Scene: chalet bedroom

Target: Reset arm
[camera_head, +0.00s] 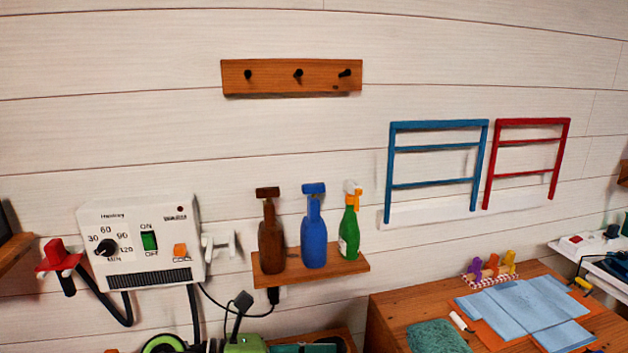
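Neither of my grippers and no part of my arms can be made out in the head view. The view faces a white plank wall with furniture along its lower edge. Whether either gripper is open or shut is not shown.
A wooden peg rack (290,77), a white control box (143,243), a small shelf (310,273) with three bottles, and blue (436,148) and red (530,142) rail frames are on the wall. A wooden cabinet (400,309) holding blue cloths (525,306) stands lower right.

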